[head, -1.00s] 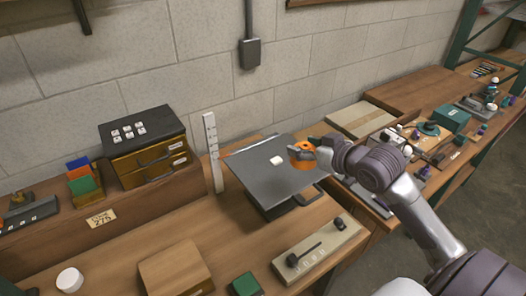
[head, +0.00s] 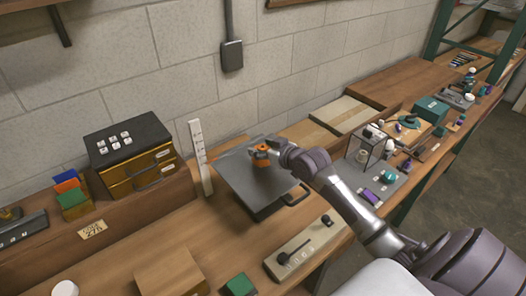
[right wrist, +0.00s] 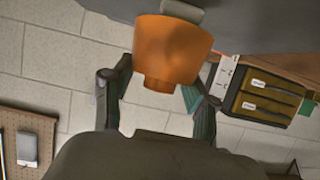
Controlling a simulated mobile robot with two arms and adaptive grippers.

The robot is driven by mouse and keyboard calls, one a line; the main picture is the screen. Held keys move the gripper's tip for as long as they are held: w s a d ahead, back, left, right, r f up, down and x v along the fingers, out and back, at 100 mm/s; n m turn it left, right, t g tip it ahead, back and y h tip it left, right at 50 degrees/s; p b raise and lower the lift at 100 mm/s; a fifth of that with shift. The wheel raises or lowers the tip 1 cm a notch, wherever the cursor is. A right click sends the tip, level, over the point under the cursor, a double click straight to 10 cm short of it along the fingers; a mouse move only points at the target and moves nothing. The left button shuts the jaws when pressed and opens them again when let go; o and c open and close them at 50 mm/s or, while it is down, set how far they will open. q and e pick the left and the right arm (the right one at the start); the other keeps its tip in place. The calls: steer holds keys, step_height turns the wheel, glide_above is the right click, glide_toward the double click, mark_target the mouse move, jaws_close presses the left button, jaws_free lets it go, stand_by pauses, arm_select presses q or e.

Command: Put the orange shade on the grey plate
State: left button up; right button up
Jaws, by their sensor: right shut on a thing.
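The orange shade (head: 261,153) is in my right gripper (head: 268,154), over the far part of the grey plate (head: 250,187) in the head view. The right wrist view shows the shade (right wrist: 172,45) between the two fingers of my right gripper (right wrist: 158,98). The dark grey surface of the plate (right wrist: 250,28) fills the top of that view. A small pale grey piece (right wrist: 183,11) shows just beyond the shade's rim. I cannot tell whether the shade touches the plate. My left gripper is not in view.
A white upright ruler (head: 200,157) stands at the plate's left. A black-topped drawer box (head: 130,155) is further left. A beige board with black knobs (head: 306,245) lies in front. A clear-sided frame (head: 370,148) and several small parts stand to the right.

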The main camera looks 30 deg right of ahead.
steer(key=shift+f, duration=1.05)
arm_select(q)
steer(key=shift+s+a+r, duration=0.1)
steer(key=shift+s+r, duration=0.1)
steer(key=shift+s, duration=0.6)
arm_select(e)
steer(key=shift+f, duration=0.1)
steer(key=o, duration=1.2)
steer(key=shift+c, duration=0.2)
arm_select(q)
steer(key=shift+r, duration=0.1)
arm_select(e)
steer(key=b+v, duration=0.1)
steer(key=v, duration=1)
steer(key=shift+b, duration=0.35)
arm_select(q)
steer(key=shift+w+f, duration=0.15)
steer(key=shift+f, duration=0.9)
arm_select(e)
steer(key=shift+s+r, duration=0.3)
steer(key=shift+s, duration=0.2)
